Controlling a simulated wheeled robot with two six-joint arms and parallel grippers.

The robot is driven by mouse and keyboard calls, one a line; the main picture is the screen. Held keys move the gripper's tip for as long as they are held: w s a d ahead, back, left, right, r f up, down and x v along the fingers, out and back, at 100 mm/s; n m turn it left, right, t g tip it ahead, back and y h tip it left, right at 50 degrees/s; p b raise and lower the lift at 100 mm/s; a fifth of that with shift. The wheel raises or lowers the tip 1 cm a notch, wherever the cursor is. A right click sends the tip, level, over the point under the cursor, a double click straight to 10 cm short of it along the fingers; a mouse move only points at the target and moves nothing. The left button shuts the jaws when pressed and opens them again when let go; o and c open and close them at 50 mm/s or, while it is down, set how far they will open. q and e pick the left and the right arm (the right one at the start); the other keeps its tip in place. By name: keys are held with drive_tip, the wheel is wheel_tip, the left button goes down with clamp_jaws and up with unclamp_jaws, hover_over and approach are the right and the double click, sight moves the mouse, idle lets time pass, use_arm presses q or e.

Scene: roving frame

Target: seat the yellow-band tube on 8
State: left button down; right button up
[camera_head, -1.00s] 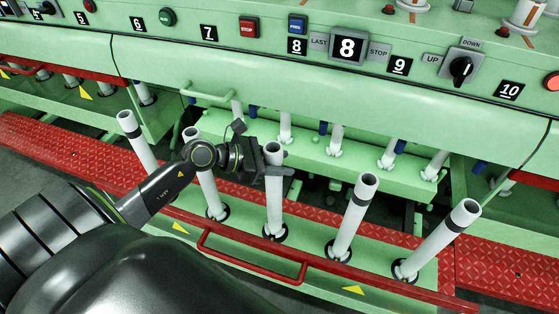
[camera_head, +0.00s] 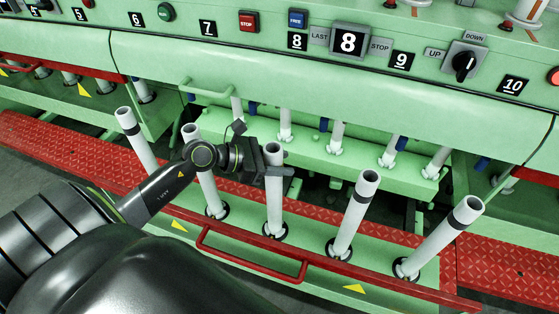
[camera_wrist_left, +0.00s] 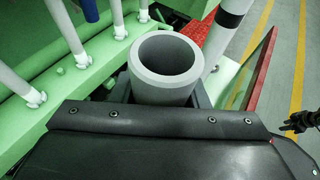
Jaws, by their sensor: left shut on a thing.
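A pale grey tube (camera_head: 274,207) stands nearly upright in the middle of the front row, its lower end at a black collar on the green rail. My left gripper (camera_head: 276,173) is shut around its upper part, just below the open top. In the left wrist view the tube's open mouth (camera_wrist_left: 167,66) rises between the jaws. No yellow band shows on it; the gripper hides part of it.
Black-banded tubes lean on both sides: one close left (camera_head: 205,180), one far left (camera_head: 140,140), two right (camera_head: 355,210) (camera_head: 440,238). A red handle bar (camera_head: 250,262) runs in front. Short white posts (camera_head: 337,138) stand behind on a green beam.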

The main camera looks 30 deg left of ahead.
use_arm(q)
drive_tip(key=shift+f+b, duration=0.3)
drive_tip(key=shift+f, duration=0.15)
drive_tip(key=c, duration=0.7)
unclamp_jaws()
drive_tip(key=shift+c, duration=0.2)
drive_tip(key=shift+o, duration=0.4)
drive_tip(key=o, duration=0.5)
drive_tip(key=shift+o, duration=0.2)
drive_tip(key=p+v, duration=0.7)
drive_tip(key=v, duration=1)
drive_tip(key=shift+s+a, duration=0.2)
